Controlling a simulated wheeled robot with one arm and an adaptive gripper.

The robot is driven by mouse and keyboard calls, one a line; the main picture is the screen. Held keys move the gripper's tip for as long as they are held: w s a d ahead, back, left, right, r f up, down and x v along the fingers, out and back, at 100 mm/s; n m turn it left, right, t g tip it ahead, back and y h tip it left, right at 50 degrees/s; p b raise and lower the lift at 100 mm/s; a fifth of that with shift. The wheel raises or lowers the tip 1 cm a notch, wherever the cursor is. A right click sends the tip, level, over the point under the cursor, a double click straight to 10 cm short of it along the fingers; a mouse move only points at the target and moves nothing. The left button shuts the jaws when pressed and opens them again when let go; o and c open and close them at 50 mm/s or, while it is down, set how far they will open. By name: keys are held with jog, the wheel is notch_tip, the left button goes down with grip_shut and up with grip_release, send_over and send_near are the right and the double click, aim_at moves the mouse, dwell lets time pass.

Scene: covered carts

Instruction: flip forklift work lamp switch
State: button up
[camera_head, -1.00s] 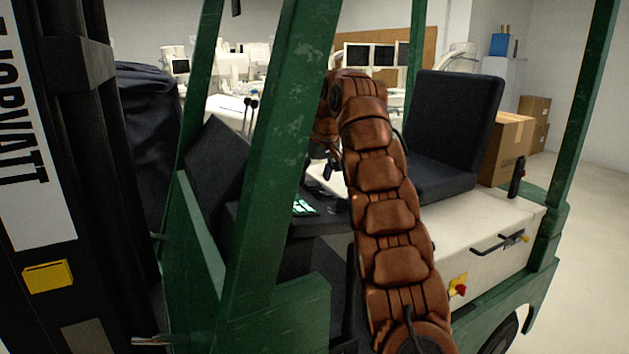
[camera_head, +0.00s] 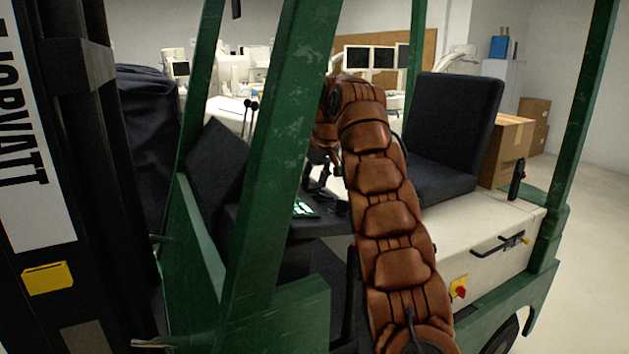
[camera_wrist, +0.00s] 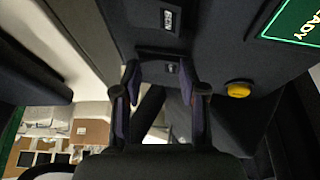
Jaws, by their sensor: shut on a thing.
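The dash panel of the green forklift fills the upper middle of the wrist view. A small dark switch (camera_wrist: 172,68) sits there below a label plate with white lettering (camera_wrist: 169,20). My gripper (camera_wrist: 160,72) has one fingertip on each side of the switch and is shut on it, with a visible gap between the fingers. In the head view my gripper (camera_head: 318,188) is small and dark, low over the dash beside the lit green display (camera_head: 305,208). The switch cannot be made out in that view, and its position is too small to read.
A yellow button (camera_wrist: 238,90) is right of the switch, and a green lit screen (camera_wrist: 295,22) is at upper right. The green front post (camera_head: 285,130), control levers (camera_head: 250,108) and black seat (camera_head: 455,125) stand close around my arm.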

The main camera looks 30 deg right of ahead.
jog(key=shift+c, duration=1)
jog(key=shift+r, duration=0.1)
jog(key=shift+d+y+p, duration=0.2)
jog(key=shift+y+p, duration=0.7)
jog(key=shift+y, duration=0.1)
jog(key=shift+d+m+y+p, duration=0.25)
jog(key=shift+m+y+p, duration=0.15)
jog(key=shift+y+p, duration=0.55)
jog(key=o, duration=1.1)
jog(key=shift+o, duration=0.2)
